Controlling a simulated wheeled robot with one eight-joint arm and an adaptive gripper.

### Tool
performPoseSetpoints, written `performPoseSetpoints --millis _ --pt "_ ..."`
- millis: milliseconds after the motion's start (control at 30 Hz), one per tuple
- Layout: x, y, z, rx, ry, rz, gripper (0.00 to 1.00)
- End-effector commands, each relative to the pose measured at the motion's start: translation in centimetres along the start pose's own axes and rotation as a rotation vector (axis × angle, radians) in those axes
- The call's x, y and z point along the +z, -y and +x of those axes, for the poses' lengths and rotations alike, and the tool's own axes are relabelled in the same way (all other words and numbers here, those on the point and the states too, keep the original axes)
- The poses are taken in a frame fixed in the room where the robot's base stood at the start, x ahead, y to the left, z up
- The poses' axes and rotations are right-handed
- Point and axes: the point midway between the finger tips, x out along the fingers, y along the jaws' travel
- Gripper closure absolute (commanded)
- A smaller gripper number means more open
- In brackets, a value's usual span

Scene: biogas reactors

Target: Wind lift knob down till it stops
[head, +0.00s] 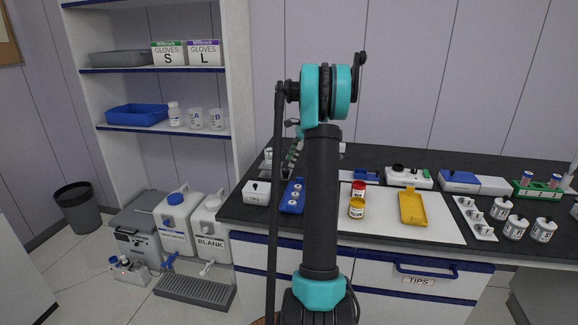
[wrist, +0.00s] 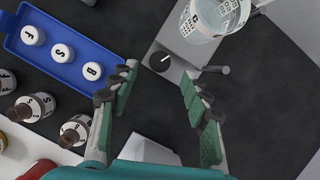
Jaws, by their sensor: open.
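In the wrist view a round black knob (wrist: 160,61) with a white pointer line sits on the corner of a grey device (wrist: 188,48). It appears to be the lift knob. A clear round vessel (wrist: 208,18) stands on the device. A short grey rod (wrist: 216,70) sticks out beside the right finger. My gripper (wrist: 160,78) is open and empty, its green-padded fingers on either side of the knob in the picture, with no visible contact. In the head view my gripper (head: 294,152) is partly hidden behind my arm, at the back left of the bench.
A blue tray (wrist: 66,73) with three white lettered caps lies left of my gripper. Several small labelled bottles (wrist: 33,106) stand below the tray. In the head view, red (head: 358,190) and yellow (head: 356,208) jars stand right of my arm, near a yellow tray (head: 413,208).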

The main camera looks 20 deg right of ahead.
Motion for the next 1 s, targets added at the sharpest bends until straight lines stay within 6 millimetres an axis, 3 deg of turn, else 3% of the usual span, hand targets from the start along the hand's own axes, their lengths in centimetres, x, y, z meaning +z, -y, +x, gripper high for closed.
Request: performPoseSetpoints --millis 100,300,733,1000 --pt "-0.1 0.0 -1.7 -0.001 0.0 0.002 0.52" --pt "-0.1 0.0 -3.3 0.0 0.0 0.002 0.52" --pt "0.0 -0.2 -3.9 -0.007 -0.002 0.018 0.52" --pt "0.8 -3.0 -9.0 -0.147 -0.02 0.329 0.52"
